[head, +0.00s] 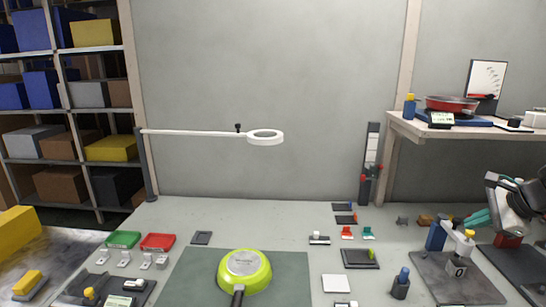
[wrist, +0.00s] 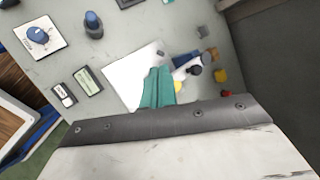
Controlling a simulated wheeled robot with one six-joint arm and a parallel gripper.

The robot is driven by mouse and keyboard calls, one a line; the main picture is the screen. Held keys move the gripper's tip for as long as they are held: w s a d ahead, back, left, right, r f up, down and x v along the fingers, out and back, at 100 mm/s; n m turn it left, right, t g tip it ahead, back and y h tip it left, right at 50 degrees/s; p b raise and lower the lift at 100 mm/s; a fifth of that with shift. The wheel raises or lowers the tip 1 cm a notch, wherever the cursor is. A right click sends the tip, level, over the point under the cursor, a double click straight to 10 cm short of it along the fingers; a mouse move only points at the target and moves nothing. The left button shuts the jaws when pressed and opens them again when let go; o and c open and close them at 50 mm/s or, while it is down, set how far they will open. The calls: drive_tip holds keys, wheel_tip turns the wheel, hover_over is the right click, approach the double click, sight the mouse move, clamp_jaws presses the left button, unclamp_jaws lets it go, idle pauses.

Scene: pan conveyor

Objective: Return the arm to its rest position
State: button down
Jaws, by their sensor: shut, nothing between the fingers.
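My gripper (head: 476,219) is at the right side of the head view, its teal fingers pointing left above the workbench (head: 210,215). In the wrist view the teal fingers (wrist: 158,88) are together, with nothing visible between them. The gripper is apart from the lime-green pan (head: 244,270), which lies upside down on a dark green mat (head: 190,283) at the front middle.
A blue and white stand (head: 437,235) on a grey plate is close by the gripper. A raised shelf (head: 440,130) at the right carries a red pan (head: 450,104). A ring lamp (head: 265,137) hangs over the bench. The back middle of the bench is mostly clear.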

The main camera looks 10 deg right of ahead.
drive_tip(key=s+a+r+n+g, duration=0.1)
drive_tip(key=s+a+n+g, duration=0.1)
drive_tip(key=s+a+n, duration=0.2)
drive_tip(key=s+a+r+n+g+h, duration=0.1)
drive_tip(key=s+a+n, duration=0.4)
drive_tip(key=a+n, duration=0.6)
drive_tip(key=s+a+r+n+g, duration=0.2)
drive_tip(key=a+n, duration=0.6)
drive_tip(key=a, duration=0.9)
drive_tip(key=shift+s+a+r+g, duration=0.35)
drive_tip(key=shift+s+g, duration=0.25)
drive_tip(key=shift+s, duration=0.75)
